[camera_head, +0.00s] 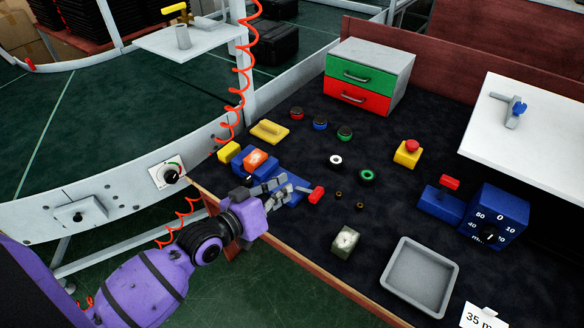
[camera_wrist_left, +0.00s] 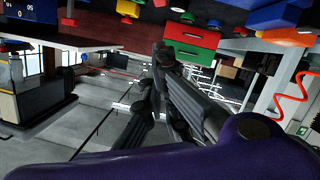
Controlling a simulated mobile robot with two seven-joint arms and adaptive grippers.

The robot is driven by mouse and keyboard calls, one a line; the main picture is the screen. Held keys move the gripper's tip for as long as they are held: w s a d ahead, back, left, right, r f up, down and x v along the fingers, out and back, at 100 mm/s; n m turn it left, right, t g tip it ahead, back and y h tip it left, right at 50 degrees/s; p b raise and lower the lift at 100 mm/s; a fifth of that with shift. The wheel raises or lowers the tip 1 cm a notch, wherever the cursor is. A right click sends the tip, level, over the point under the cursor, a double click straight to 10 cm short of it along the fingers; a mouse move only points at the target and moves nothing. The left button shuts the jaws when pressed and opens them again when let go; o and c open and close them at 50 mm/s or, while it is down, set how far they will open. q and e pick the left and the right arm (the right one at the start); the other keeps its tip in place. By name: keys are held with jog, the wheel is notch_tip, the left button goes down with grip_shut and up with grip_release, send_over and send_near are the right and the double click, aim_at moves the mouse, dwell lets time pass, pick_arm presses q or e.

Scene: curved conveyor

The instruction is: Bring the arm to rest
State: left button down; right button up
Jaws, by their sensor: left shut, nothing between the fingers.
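My left arm, purple with black joints, comes in from the lower left in the head view. My left gripper (camera_head: 288,188) is shut and empty over the near left edge of the dark table (camera_head: 300,240). It partly hides a blue object (camera_head: 292,201) with a red handle (camera_head: 316,194); I cannot tell whether it touches it. The closed fingers also show in the left wrist view (camera_wrist_left: 165,60), with nothing held between them. My right gripper is not in view.
A blue base with an orange top (camera_head: 255,161) stands close beside the gripper. A dial panel (camera_head: 168,172) is on the curved rail to the left. A clock-like block (camera_head: 345,241), grey tray (camera_head: 420,278) and drawer box (camera_head: 370,72) are on the table.

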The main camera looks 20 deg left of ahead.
pick_arm(q)
jog(key=s+a+f+g+y, duration=0.1)
jog(key=s+f+y, duration=0.1)
jog(key=s+f, duration=0.5)
jog(key=s+a+f+g+y+p, duration=0.1)
jog(key=s+f+g+y, duration=0.1)
jog(key=s+f, duration=0.5)
jog(key=s+a+f+g+y, duration=0.1)
jog(key=s+f, duration=0.5)
jog(key=s, duration=1)
jog(key=shift+s+f+g+y+p, duration=0.15)
jog(key=shift+f+g+y+p, duration=0.2)
jog(key=shift+g+y, duration=0.3)
jog(key=shift+a, duration=0.1)
